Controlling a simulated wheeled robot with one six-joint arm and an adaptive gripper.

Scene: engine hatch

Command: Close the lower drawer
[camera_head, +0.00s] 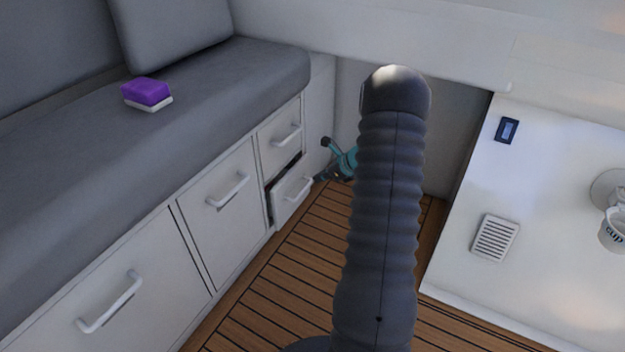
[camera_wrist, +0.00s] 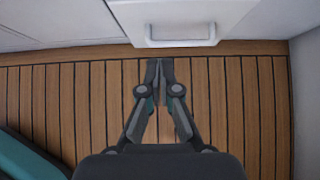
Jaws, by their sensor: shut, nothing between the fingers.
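The lower drawer (camera_head: 291,195) is at the far end of the bench front in the head view, below another drawer. It stands partly pulled out, with a dark gap above its front. In the wrist view its white front (camera_wrist: 160,14) and handle (camera_wrist: 180,40) show at the top. My gripper (camera_wrist: 160,64) is shut and empty, above the wood floor and just in front of the drawer handle; I cannot tell whether it touches. In the head view the teal gripper end (camera_head: 343,160) shows beside the drawer, partly hidden behind my dark arm.
The upper drawer (camera_head: 280,139) looks shut. More fronts with handles (camera_head: 228,190) run along the bench. A purple and white sponge (camera_head: 147,94) lies on the grey cushion (camera_head: 215,95). A white counter with a cup (camera_head: 613,232) stands at right. Wood floor (camera_head: 270,285) lies between.

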